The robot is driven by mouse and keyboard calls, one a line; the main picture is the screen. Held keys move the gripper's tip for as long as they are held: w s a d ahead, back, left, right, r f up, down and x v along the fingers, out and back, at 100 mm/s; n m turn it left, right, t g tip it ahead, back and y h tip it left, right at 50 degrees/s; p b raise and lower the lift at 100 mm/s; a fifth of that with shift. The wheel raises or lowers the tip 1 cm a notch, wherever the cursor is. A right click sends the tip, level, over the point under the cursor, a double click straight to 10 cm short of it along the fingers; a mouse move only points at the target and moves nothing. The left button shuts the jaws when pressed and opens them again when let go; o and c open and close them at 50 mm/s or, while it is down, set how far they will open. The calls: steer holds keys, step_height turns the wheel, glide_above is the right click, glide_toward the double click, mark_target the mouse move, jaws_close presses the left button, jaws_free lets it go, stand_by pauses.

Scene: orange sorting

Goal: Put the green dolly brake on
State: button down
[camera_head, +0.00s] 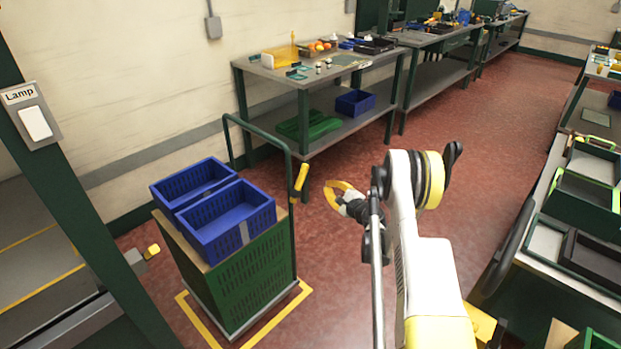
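The green dolly (245,277) stands at the lower left on a yellow-outlined floor square. Its thin green push handle (262,135) rises at the back. A yellow lever (300,180) with a dark end sits on the handle's right post and leans slightly; it appears to be the brake, but I cannot tell its setting. My gripper (331,189) has yellow fingers spread apart. It is empty, just right of the lever, with a small gap between them in the picture.
Two blue crates (236,233) sit on the dolly. A workbench (305,80) with oranges and small items stands behind. A lamp switch (36,122) is on a green post at left. Green and black trays (583,200) line the right side. Red floor is clear between.

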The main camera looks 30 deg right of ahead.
mark_target(299, 184)
steer(key=w+a+b, duration=0.4)
steer(key=w+b, duration=0.1)
steer(key=w, duration=0.3)
steer(key=shift+w+r, duration=0.2)
steer(key=shift+w, duration=0.15)
